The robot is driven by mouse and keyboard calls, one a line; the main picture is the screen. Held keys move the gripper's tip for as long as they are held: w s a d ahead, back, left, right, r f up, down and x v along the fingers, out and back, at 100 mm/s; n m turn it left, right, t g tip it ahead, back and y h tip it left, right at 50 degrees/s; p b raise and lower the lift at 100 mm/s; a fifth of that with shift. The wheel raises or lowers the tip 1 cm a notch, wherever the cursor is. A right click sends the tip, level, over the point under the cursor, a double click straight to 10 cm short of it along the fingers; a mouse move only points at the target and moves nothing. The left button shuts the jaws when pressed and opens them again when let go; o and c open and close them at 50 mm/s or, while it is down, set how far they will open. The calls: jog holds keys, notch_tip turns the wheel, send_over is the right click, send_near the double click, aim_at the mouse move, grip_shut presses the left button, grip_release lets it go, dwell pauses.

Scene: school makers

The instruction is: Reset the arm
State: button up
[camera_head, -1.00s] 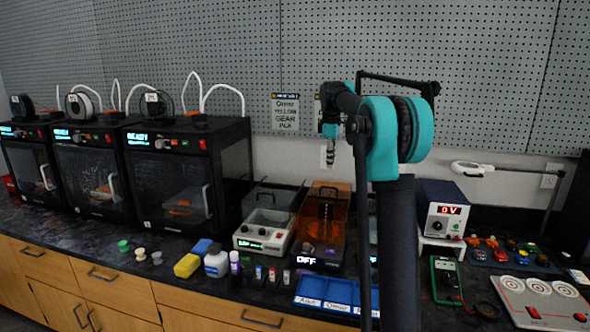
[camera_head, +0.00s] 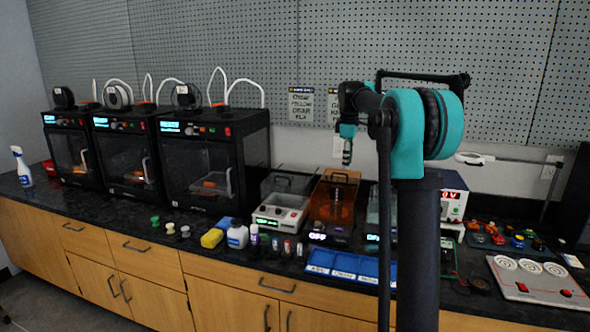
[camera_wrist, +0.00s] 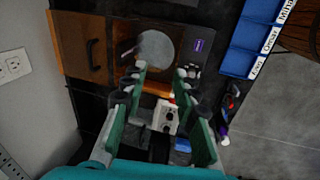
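My arm stands raised at the right of the middle in the head view, its teal and black joints in front of the pegboard. My gripper (camera_head: 347,150) hangs at the end of the folded arm, small and pointing down in that view. In the wrist view my gripper (camera_wrist: 160,70) shows two green-padded fingers spread apart with a clear gap. Nothing is held between them. Equipment on the bench shows beyond the fingers. My arm hides part of the bench behind it.
Three black printers (camera_head: 210,160) stand at the left of the dark bench. Floor (camera_head: 60,300) is free at lower left.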

jog(key=s+f+m, duration=0.4)
jog(key=s+f, duration=0.5)
jog(key=s, duration=0.5)
jog(key=s+f+m+t, duration=0.1)
jog(key=s+f+m, duration=0.4)
jog(key=s+f, duration=0.5)
jog(key=s+f+m+t, duration=0.1)
jog(key=s+f+m, duration=0.3)
jog(key=s+f, duration=0.5)
jog(key=s, duration=1)
jog(key=shift+a+f+m+y, duration=0.25)
jog(key=shift+m+y, duration=0.05)
jog(key=shift+y, duration=0.1)
